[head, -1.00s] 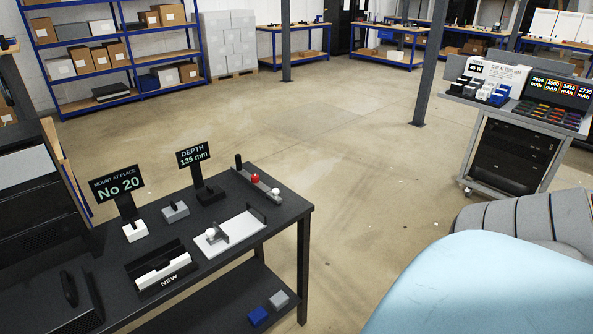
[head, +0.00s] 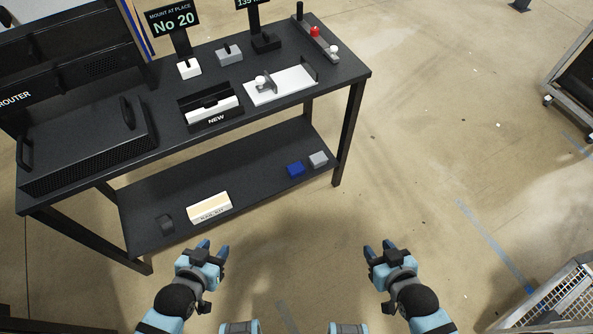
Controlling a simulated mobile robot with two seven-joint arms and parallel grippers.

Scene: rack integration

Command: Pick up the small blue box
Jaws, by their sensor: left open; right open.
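The small blue box (head: 295,169) sits on the lower shelf (head: 255,178) of the black table, near the shelf's right end. A small grey box (head: 318,159) stands just to its right. My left gripper (head: 212,248) is open and empty, in front of the shelf's front edge, to the left of and nearer than the blue box. My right gripper (head: 379,249) is open and empty over the floor, to the right of and nearer than the blue box. Neither gripper touches anything.
A cream rail-kit box (head: 209,208) and a small dark object (head: 166,224) lie further left on the shelf. The tabletop (head: 170,138) overhangs the shelf and bears a black router unit (head: 85,148). A table leg (head: 348,135) stands right of the boxes. A cart (head: 560,300) is at lower right.

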